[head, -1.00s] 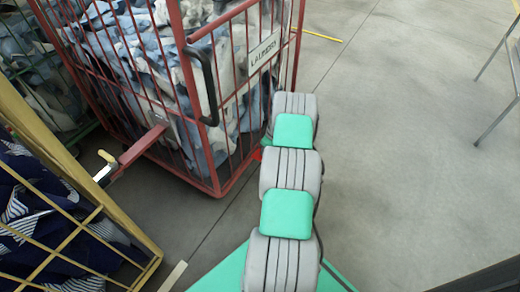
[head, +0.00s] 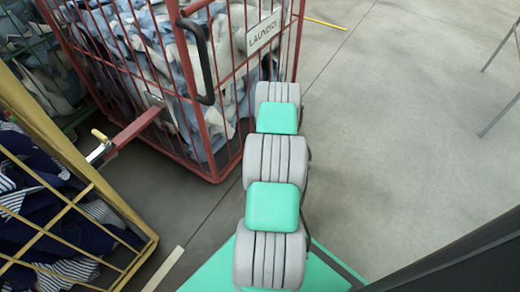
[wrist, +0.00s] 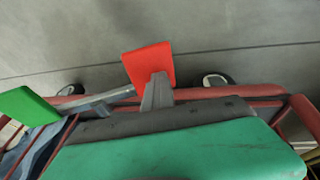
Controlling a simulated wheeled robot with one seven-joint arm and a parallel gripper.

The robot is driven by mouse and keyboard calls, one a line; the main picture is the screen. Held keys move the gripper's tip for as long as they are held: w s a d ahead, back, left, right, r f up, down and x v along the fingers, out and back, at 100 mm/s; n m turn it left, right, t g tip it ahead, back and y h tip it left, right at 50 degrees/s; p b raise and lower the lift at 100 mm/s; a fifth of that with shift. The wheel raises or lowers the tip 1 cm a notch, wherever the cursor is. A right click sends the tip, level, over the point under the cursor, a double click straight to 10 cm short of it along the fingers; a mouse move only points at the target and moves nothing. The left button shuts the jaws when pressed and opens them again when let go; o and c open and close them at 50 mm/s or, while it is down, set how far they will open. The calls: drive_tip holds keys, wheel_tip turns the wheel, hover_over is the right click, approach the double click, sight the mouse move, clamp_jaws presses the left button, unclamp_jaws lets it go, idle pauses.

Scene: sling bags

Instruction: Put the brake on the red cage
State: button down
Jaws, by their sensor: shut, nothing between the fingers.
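The red cage (head: 178,150) stands at the upper left in the head view. My gripper (wrist: 150,122) is shut and empty, close to the red pedal's lever; contact cannot be told. The arm hides it in the head view.
Dark wheels (wrist: 217,80) show beyond the rail. A yellow cage (head: 100,190) with dark cloth stands at the lower left, near a red drawbar (head: 136,128). A green cage (head: 62,110) is behind. The floor at the right is mostly clear, with thin metal legs (head: 500,115) at its edge.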

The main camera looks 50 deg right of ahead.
drive_tip(key=shift+a+f, duration=0.2)
drive_tip(key=shift+f, duration=0.05)
drive_tip(key=r+p, duration=0.2)
drive_tip(key=a+r+p, duration=0.1)
drive_tip(key=r+p, duration=0.1)
drive_tip(key=r, duration=0.1)
drive_tip(key=shift+r, duration=0.15)
drive_tip(key=s+a+r+p, duration=0.3)
drive_tip(key=s+a+r, duration=0.1)
drive_tip(key=r, duration=0.3)
drive_tip(key=shift+r, duration=0.15)
